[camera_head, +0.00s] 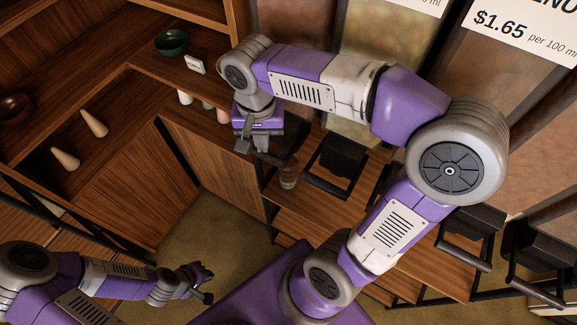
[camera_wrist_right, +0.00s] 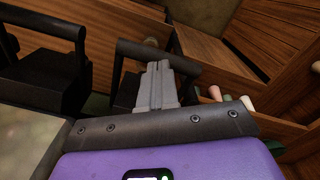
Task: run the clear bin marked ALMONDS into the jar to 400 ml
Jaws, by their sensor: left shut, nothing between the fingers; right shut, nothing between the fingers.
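A small clear jar (camera_head: 289,174) stands on the wooden shelf below the bins, beside a black spout with a loop handle (camera_head: 333,165). I cannot read its fill level. Clear bins (camera_head: 362,65) with brownish contents line the back. No ALMONDS label is readable. My right gripper (camera_head: 256,147) is shut and empty, up and left of the jar. In the right wrist view its closed fingers (camera_wrist_right: 158,86) overlap a black loop handle (camera_wrist_right: 125,70); I cannot tell whether they touch. My left gripper (camera_head: 203,284) is shut and empty, low over the floor.
More black spouts with handles (camera_head: 467,238) run along the shelf to the right. A price card (camera_head: 520,28) reads $1.65 per 100 ml. Floor (camera_head: 205,225) is open between shelves and base.

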